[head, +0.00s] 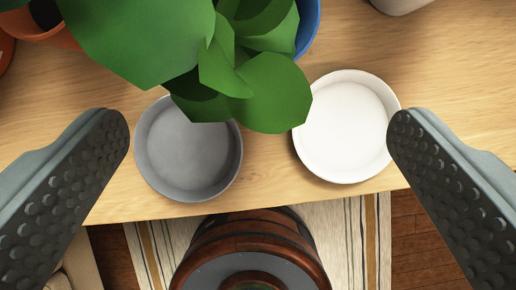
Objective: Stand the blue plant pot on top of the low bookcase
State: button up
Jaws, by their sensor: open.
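The blue plant pot (309,24) shows only as a strip of blue rim at the top of the head view. Large green leaves (262,90) hide most of it. It appears to stand on a light wooden surface (460,90); its base is hidden. My gripper (258,140) is open and empty, with one finger at the left and one at the right. Its fingers are spread wide, below the pot in the picture and apart from it. I cannot tell whether the wooden surface is the low bookcase.
A grey round dish (188,160) and a white round dish (345,130) stand near the wood's front edge, between my fingers. A terracotta pot (62,36) is at the top left. A pale object (400,4) is at the top right. A striped rug (345,235) lies below.

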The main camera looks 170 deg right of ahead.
jog(key=shift+v, duration=0.9)
